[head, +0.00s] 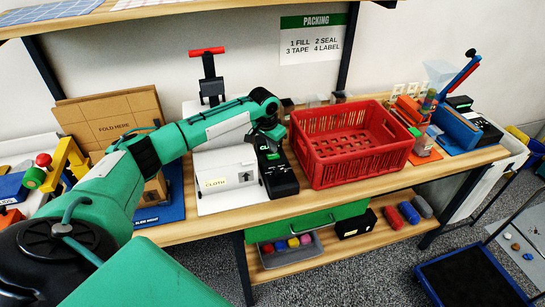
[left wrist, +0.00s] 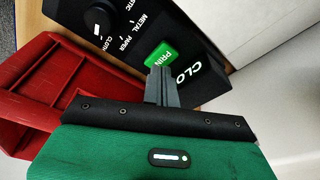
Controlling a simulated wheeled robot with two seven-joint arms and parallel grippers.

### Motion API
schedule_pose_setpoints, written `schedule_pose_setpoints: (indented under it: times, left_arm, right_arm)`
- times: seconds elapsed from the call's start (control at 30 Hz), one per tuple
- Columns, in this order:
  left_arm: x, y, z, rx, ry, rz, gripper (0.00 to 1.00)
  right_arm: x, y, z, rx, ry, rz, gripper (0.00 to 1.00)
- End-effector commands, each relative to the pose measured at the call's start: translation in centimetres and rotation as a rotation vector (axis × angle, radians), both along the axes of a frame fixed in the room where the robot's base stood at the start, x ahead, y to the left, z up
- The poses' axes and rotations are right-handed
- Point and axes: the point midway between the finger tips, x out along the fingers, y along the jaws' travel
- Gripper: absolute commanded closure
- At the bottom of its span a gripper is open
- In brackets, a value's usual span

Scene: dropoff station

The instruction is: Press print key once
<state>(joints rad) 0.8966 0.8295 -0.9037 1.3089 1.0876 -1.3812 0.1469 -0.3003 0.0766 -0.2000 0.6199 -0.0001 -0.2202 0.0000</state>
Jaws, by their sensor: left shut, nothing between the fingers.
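The black label printer (head: 283,180) stands on the bench between a white box and the red crate. In the left wrist view the printer (left wrist: 120,62) shows a selector dial (left wrist: 98,22) beside the words metal, paper and cloth. It also shows a display with the letters "CLO" (left wrist: 207,70). My right gripper is not in view.
The red crate (head: 345,168) stands close on the printer's right. The white cloth box (head: 226,181) is close on its left. A red-handled tool (head: 208,75) stands behind my left arm. The bench's front edge is just before the printer.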

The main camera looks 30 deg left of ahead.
Motion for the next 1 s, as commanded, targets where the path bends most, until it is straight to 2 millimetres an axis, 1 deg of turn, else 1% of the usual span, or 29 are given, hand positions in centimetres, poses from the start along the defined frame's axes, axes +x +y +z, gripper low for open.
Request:
schedule_pose_setpoints:
  times: [1.0]
  left_arm:
    - [0.0,0.0,-1.3,0.0,0.0,0.0,1.0]
  right_arm:
    - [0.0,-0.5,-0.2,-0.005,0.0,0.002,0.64]
